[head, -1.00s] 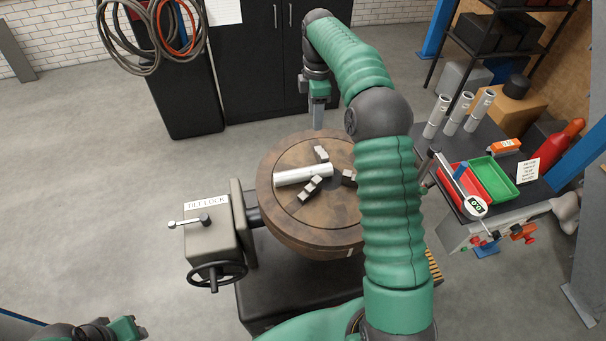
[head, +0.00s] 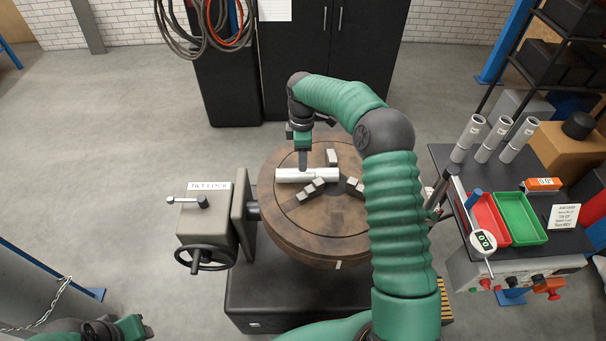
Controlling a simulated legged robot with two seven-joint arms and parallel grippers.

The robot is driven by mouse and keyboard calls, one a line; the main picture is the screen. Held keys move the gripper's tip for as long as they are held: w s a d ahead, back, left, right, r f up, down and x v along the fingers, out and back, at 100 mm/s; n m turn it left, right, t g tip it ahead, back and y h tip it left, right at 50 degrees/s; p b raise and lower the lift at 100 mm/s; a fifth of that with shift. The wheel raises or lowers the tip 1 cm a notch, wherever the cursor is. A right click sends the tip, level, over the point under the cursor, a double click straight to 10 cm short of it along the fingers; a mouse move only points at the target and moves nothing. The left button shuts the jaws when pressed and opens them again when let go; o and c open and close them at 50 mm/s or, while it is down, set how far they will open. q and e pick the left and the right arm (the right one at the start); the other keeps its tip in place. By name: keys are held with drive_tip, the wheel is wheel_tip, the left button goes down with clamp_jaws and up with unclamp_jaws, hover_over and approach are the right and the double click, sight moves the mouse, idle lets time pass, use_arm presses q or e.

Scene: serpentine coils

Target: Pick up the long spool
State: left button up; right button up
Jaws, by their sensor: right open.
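The long spool (head: 322,175) is a shiny silver cylinder lying on its side on the round brown turntable (head: 300,225), beside grey jaw blocks (head: 310,189). My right gripper (head: 304,166) points down over the spool's left half, with its fingers at or just above the spool. The jaws are open, but whether they straddle or touch the spool cannot be told. My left gripper (head: 135,328) shows only partly at the bottom left corner, far from the turntable, and its finger state is unclear.
A tilt lock box (head: 207,222) with a handwheel (head: 207,258) stands left of the turntable. On the right, a bench holds a red tray (head: 487,218), a green tray (head: 520,218), a dial gauge (head: 484,241) and upright grey tubes (head: 493,140). The floor at left is open.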

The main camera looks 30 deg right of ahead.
sight(309, 169)
drive_tip(key=d+f, duration=0.1)
drive_tip(key=d+f+p, duration=0.1)
drive_tip(key=f, duration=0.1)
drive_tip(key=d+f, duration=0.1)
drive_tip(key=f, duration=0.1)
drive_tip(key=shift+s+f+p, duration=0.2)
drive_tip(key=shift+p, duration=0.2)
drive_tip(key=f, duration=0.2)
drive_tip(key=shift+a+f+p, duration=0.3)
drive_tip(key=shift+f+p, duration=0.1)
drive_tip(key=shift+w+a+f, duration=0.1)
drive_tip(key=shift+a+f, duration=0.1)
drive_tip(key=shift+a, duration=0.45)
drive_tip(key=shift+c, duration=1.2)
drive_tip(key=shift+d, duration=0.1)
drive_tip(key=shift+c, duration=1.1)
drive_tip(key=shift+d, duration=0.45)
clamp_jaws()
use_arm(q)
drive_tip(key=d+r, duration=0.1)
drive_tip(key=r, duration=0.2)
drive_tip(key=shift+s+d+r, duration=0.1)
drive_tip(key=shift+s+d, duration=0.05)
drive_tip(key=shift+d, duration=0.25)
use_arm(e)
drive_tip(key=shift+a, duration=0.1)
